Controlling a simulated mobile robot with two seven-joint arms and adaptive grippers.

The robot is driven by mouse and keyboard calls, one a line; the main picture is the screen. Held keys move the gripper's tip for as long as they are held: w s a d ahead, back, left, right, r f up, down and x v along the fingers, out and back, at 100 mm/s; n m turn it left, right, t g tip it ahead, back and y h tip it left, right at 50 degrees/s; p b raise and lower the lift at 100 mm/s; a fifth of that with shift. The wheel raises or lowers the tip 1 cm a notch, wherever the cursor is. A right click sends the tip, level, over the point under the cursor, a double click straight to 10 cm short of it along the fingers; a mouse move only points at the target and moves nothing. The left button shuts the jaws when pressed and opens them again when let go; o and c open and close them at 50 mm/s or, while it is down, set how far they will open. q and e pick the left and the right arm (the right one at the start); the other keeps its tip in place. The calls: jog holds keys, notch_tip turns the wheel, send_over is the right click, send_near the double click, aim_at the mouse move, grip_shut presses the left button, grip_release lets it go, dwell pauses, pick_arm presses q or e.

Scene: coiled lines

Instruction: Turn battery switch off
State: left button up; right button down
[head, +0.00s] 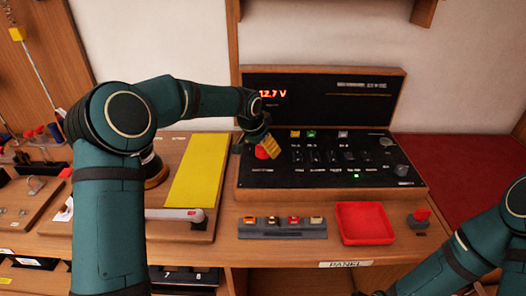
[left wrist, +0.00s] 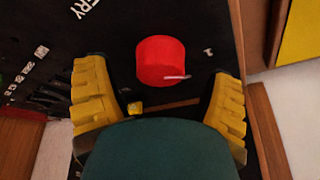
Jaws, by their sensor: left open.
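The battery switch is a round red knob (head: 262,152) at the left end of the black sloped panel (head: 300,178). In the left wrist view the red knob (left wrist: 160,60) has a pale mark on its rim, and lettering ending in "ERY" and a "1" are printed near it. My left gripper (head: 268,150) is at the knob, with its yellow fingers spread. In the left wrist view the knob lies between the open fingers (left wrist: 160,85), with a gap on each side. My right arm shows at the lower right; its gripper is out of view.
The display (head: 273,94) reads 12.7 V, and a green light (head: 356,176) is lit on the panel. In front lie a grey fuse strip (head: 282,233), a red tray (head: 364,222) and another red knob (head: 421,215). A yellow sheet (head: 198,170) lies left of the panel.

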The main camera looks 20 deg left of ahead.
pick_arm(q)
jog(key=shift+x, duration=0.85)
jog(key=c, duration=1.2)
jog(key=shift+r+m+p, duration=0.1)
jog(key=shift+m+p, duration=0.3)
jog(key=shift+p, duration=0.2)
jog(key=m+g+h+p, duration=0.1)
jog(key=m+p, duration=0.3)
jog(key=shift+h, duration=0.3)
jog(key=m+g+h+p, duration=0.1)
jog(key=m+p, duration=0.1)
jog(key=m, duration=0.1)
jog(key=shift+p, duration=0.3)
jog(key=shift+m+g+p, duration=0.5)
jog(key=shift+m+g, duration=0.1)
jog(key=shift+m, duration=1.3)
